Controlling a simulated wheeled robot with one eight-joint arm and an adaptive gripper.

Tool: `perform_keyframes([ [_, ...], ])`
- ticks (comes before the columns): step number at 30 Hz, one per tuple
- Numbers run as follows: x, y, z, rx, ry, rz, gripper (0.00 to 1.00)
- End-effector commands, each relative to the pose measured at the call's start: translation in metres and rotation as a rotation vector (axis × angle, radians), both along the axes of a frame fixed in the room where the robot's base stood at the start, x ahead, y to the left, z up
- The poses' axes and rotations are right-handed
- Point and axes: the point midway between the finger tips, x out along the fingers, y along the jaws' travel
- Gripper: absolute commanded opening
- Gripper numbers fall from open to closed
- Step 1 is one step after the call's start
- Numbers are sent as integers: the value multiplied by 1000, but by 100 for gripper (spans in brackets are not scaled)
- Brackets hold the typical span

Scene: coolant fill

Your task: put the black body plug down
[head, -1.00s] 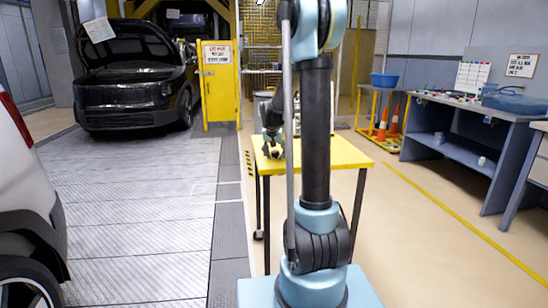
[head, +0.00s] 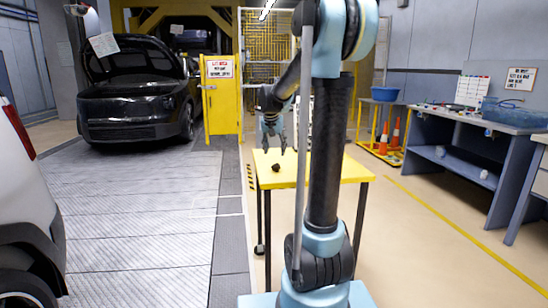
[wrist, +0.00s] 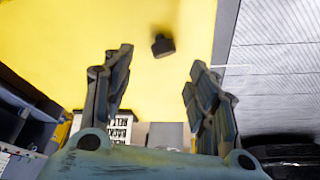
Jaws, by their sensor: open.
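The black body plug (head: 276,168) lies on the yellow table (head: 330,170), towards its left side. In the wrist view the plug (wrist: 163,46) is a small dark piece on the yellow top, beyond the fingertips and between their lines. My gripper (head: 273,150) is open and empty, fingers pointing down above the plug and apart from it. In the wrist view both fingers of my gripper (wrist: 157,60) are spread wide with nothing between them.
A black car with its hood up (head: 135,95) stands at the back left, beside a yellow gate with a sign (head: 221,95). A white car (head: 25,190) is at the left edge. A grey workbench (head: 465,150) stands right. Most of the tabletop is clear.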

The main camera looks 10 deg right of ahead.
Motion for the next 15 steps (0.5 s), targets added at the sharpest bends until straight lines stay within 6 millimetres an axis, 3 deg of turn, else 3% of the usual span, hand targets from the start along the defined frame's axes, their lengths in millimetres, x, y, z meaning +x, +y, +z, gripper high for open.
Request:
perform_keyframes([
  [5, -7, 1, 8, 0, 2, 3, 53],
  [8, -23, -2, 9, -1, 9, 13, 53],
  [15, -101, -11, 1, -2, 50, 79, 53],
])
